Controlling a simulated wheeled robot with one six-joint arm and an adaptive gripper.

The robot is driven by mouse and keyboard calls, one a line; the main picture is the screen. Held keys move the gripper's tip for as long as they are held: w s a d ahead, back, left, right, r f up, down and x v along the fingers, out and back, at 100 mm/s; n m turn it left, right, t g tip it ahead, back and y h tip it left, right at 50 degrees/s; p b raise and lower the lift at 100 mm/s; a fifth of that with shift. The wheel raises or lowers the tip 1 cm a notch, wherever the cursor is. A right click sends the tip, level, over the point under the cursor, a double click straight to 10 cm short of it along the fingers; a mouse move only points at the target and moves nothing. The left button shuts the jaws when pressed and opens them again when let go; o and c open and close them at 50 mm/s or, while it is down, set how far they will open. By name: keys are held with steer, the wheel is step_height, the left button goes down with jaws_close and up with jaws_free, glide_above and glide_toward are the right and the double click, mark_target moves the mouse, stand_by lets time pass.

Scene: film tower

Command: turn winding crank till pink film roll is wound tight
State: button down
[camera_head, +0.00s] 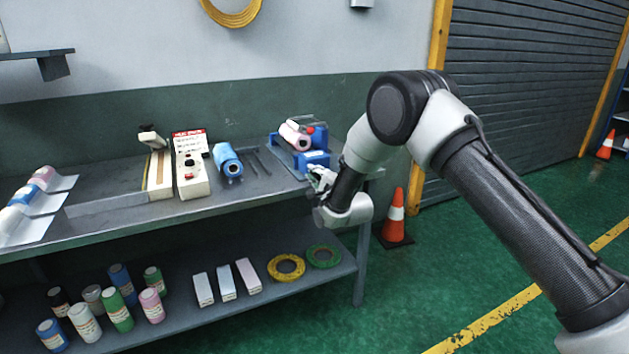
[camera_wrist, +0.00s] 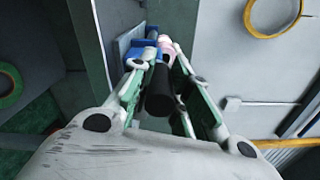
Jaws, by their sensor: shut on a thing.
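The winder is a blue stand (camera_head: 313,159) at the right end of the bench, with the pink film roll (camera_head: 294,137) mounted on it. Both also show in the wrist view, the blue stand (camera_wrist: 143,48) and the pink roll (camera_wrist: 165,42) just beyond my fingertips. My gripper (camera_head: 318,178) is at the front right of the winder. In the wrist view my gripper (camera_wrist: 160,65) is shut on a black crank handle (camera_wrist: 160,95), which sits between the two fingers. The crank's arm is hidden behind the fingers. How tight the film is cannot be told.
Tape rings (camera_head: 286,267) and several bottles are on the lower shelf. An orange cone (camera_head: 396,220) stands right of the bench.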

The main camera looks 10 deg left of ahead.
steer(key=shift+w+d+r+m, duration=0.2)
steer(key=shift+r+m, duration=0.2)
steer(key=shift+m, duration=0.25)
steer(key=shift+w+d+r+m, duration=0.15)
steer(key=shift+d+r+m, duration=0.2)
steer(key=shift+m, duration=0.35)
steer(key=shift+w+d+r+m, duration=0.1)
steer(key=shift+w+r+m, duration=0.05)
steer(key=shift+r+m, duration=0.4)
steer(key=shift+d+f, duration=0.1)
